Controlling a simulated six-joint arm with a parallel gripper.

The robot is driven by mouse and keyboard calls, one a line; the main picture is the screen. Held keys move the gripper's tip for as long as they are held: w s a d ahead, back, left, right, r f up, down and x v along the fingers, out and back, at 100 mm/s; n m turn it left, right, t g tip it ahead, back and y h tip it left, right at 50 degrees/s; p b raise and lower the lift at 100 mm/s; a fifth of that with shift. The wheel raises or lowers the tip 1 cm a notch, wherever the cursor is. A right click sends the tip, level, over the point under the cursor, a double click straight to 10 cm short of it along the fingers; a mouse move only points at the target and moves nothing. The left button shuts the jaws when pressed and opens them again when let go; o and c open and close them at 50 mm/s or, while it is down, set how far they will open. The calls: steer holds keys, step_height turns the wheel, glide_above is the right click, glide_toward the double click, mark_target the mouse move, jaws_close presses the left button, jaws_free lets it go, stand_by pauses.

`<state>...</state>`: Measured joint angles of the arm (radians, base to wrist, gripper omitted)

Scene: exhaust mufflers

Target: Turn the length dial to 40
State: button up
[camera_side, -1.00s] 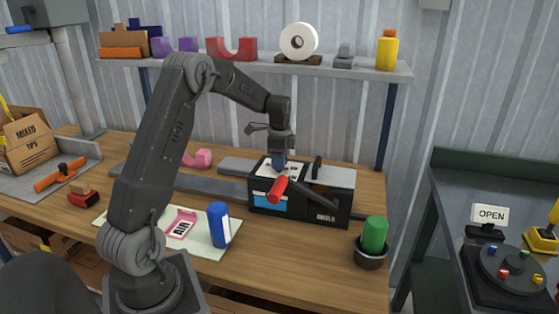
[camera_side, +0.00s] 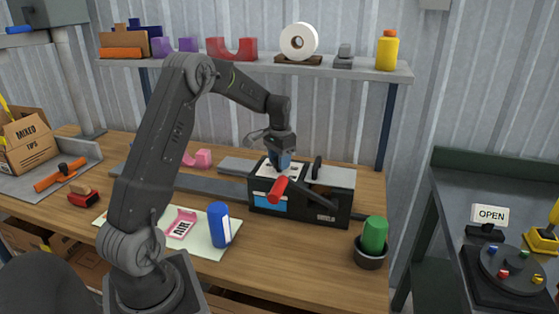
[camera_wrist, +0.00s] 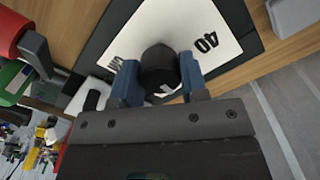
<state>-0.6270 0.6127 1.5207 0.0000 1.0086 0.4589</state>
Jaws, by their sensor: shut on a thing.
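The length dial is a black round knob (camera_wrist: 160,69) on a white plate (camera_wrist: 210,30) in the wrist view. The plate carries a printed "40" to the right of the knob and another partly hidden mark to its left. A pale mark shows on the knob's side toward my gripper. The blue fingers of my gripper (camera_wrist: 161,78) are shut on the knob, one on each side. In the side view my gripper (camera_side: 280,166) points down at the white plate on top of a black machine (camera_side: 320,211), and hides the knob.
A red-handled lever (camera_side: 279,188) juts from the machine's front, close to my gripper. A blue can (camera_side: 219,225) and a green cylinder in a dark cup (camera_side: 374,236) stand either side. The loaded shelf (camera_side: 260,65) runs behind. Bare wood lies in front of the machine.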

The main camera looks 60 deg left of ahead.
steer(key=n, duration=1.3)
steer(key=shift+n, duration=0.4)
stand_by(0.3)
steer(key=o, duration=0.9)
steer(key=shift+o, duration=0.2)
step_height(320, 180, up, 14)
steer(key=shift+f, duration=0.1)
